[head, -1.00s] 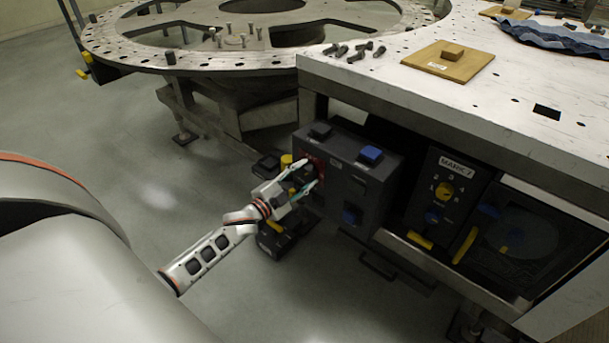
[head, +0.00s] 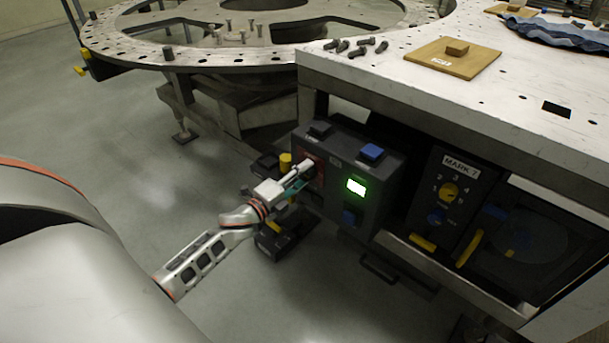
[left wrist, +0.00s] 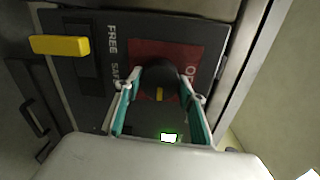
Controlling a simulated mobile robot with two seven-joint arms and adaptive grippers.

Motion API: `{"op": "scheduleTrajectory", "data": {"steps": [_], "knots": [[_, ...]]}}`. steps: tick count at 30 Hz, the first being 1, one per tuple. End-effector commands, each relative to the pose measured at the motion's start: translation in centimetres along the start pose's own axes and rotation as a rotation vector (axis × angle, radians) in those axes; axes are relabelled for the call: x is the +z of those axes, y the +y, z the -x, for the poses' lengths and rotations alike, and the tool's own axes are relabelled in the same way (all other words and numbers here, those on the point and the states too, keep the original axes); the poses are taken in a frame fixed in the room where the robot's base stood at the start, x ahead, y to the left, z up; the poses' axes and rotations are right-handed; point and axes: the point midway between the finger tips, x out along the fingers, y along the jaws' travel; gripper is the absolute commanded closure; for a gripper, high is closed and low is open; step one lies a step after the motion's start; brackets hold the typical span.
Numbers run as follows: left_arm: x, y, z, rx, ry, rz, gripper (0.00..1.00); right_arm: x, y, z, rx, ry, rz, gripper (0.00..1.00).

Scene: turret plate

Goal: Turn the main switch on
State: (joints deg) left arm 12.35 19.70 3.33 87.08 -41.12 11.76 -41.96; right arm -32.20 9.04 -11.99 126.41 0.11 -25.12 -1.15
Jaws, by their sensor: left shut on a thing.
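The main switch, a dark round knob (left wrist: 158,76) with a yellow mark, sits on a red plate (left wrist: 190,53) in the left wrist view. In the head view the red plate (head: 318,165) is at the left of the dark control box (head: 382,190), and my fingers mostly hide the knob. My left gripper (head: 305,173) is shut on the knob, with one teal-lined finger on each side of it in the wrist view (left wrist: 160,92). A display (head: 356,187) on the box is lit bright green-white. My right gripper is not in view.
A yellow handle (left wrist: 60,45) stands beside the words FREE and SAFE. The MARK 7 panel (head: 450,190) with a yellow dial is right of the box. The white table (head: 400,85) overhangs these panels. Open floor (head: 120,150) lies to the left.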

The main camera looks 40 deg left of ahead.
Motion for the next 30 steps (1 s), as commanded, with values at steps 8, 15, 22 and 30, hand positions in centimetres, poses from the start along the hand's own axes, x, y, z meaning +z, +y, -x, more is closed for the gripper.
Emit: {"op": "scheduleTrajectory", "data": {"steps": [8, 15, 22, 30], "knots": [[-0.1, 0.1, 0.0, 0.001, 0.0, -0.052, 0.82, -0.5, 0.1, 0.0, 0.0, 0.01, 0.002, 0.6], [0.0, 0.0, 0.0, 0.001, 0.0, -0.058, 0.82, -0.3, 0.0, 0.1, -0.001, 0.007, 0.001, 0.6], [0.0, 0.0, 0.0, 0.001, 0.0, -0.058, 0.44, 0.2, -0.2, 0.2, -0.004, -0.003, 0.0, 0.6], [0.0, 0.0, 0.0, 0.001, 0.0, -0.056, 0.44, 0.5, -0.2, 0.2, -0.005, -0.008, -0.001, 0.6]]}}
